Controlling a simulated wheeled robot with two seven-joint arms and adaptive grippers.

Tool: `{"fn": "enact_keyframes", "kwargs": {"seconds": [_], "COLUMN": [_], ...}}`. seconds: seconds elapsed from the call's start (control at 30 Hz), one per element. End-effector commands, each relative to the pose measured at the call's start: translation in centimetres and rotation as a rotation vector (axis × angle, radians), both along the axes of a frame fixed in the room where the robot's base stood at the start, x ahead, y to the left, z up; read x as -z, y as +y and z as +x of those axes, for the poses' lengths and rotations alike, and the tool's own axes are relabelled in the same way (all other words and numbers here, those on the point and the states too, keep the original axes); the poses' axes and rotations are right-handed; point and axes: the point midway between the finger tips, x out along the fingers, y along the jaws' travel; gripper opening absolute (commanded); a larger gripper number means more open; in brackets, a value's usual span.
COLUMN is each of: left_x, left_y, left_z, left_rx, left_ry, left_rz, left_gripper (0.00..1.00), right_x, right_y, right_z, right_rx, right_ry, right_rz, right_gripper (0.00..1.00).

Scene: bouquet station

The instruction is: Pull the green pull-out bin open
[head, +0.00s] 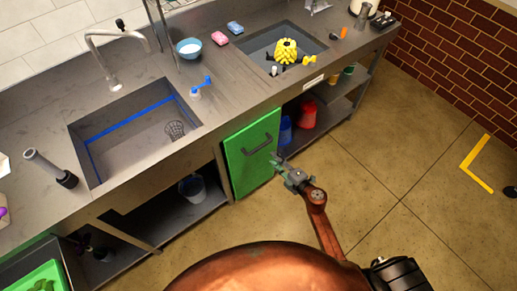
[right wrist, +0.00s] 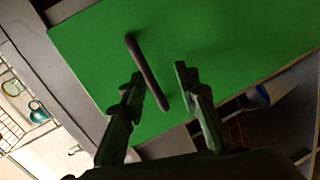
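The green pull-out bin (head: 250,152) is a green front panel under the counter, and its face looks flush with the counter front. Its dark bar handle (head: 258,145) runs across the upper part of the panel. My right gripper (head: 278,161) is just in front of the panel's right edge in the head view. In the right wrist view the gripper (right wrist: 160,85) is open, and the handle (right wrist: 147,72) lies between its fingers in the picture, nearer the left finger. I cannot tell whether a finger touches it. My left gripper is not in view.
The grey counter (head: 228,103) holds two sinks, a blue bowl (head: 189,48) and a yellow item in the far sink (head: 287,50). Open shelves flank the bin, with a grey bucket (head: 193,187) left and a red container (head: 307,114) right. The floor (head: 375,150) in front is clear.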

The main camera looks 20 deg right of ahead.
Motion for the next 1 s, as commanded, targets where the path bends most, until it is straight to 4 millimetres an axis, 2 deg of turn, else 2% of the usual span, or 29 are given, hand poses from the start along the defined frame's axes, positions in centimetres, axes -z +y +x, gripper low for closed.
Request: {"fn": "enact_keyframes", "kwargs": {"seconds": [0.03, 0.13, 0.23, 0.6, 0.7, 1.0], "left_x": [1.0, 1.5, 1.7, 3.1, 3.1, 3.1], "left_y": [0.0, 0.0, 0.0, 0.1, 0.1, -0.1], "left_z": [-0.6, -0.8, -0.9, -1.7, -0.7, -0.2], "left_rx": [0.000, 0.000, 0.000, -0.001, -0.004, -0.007], "left_ry": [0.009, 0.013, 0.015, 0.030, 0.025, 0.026], "left_rz": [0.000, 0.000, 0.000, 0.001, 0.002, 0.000], "left_gripper": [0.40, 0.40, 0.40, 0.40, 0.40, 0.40], "right_x": [-0.4, -1.7, -2.1, -1.0, -0.7, -0.7], "right_y": [0.5, 1.3, 1.8, 3.6, 3.9, 4.2], "right_z": [0.5, 1.0, 1.7, 6.7, 7.6, 8.3], "right_rx": [-0.029, -0.064, -0.078, -0.077, -0.077, -0.076], "right_ry": [-0.029, -0.062, -0.074, -0.074, -0.074, -0.073], "right_rz": [-0.049, -0.111, -0.136, -0.136, -0.137, -0.136], "right_gripper": [0.29, 0.29, 0.29, 0.29, 0.29, 0.29]}}
